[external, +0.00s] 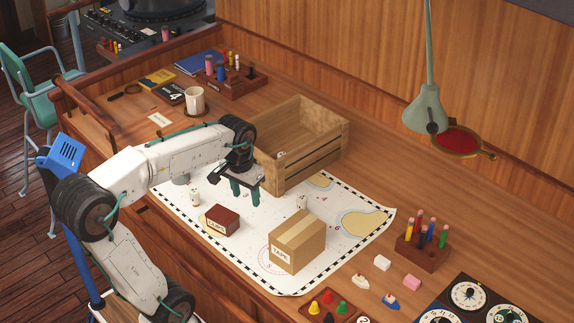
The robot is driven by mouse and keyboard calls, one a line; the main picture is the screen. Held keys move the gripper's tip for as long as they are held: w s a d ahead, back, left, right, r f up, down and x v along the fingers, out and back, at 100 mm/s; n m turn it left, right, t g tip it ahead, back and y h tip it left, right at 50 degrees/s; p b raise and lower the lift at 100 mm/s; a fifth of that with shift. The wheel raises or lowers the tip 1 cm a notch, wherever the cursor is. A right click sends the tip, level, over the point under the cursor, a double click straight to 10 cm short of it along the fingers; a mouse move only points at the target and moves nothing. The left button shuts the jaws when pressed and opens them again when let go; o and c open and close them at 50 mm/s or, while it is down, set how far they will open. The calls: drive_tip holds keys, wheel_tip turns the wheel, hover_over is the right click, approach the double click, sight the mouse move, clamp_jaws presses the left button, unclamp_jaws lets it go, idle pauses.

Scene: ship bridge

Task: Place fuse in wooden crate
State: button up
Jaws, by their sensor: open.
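A small dark red-brown box (222,221) with a pale label lies on the white chart; its lettering is small but looks like the fuse box. The wooden crate (318,160) stands open at the chart's far edge, with a small pale item just visible inside. My gripper (246,193) points down in front of the crate's left side, beyond the fuse box and up and right of it in the picture.
A larger cardboard tape box (298,242) stands on the chart (345,233), right of the fuse box. Small white pieces (195,199) stand on the chart. A mug (195,101) is left of the crate. A pen block (424,250) and lamp (425,109) are at right.

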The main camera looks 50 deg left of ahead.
drive_tip(key=s+d+f+m, duration=0.1)
drive_tip(key=s+f, duration=0.2)
drive_tip(key=s, duration=0.4)
drive_tip(key=s+d+f+m, duration=0.1)
drive_tip(key=s+d+f, duration=0.1)
drive_tip(key=s+f, duration=0.2)
drive_tip(key=s, duration=0.3)
drive_tip(key=shift+s+d+f, duration=0.15)
drive_tip(key=shift+s+d, duration=0.05)
drive_tip(key=shift+d, duration=0.05)
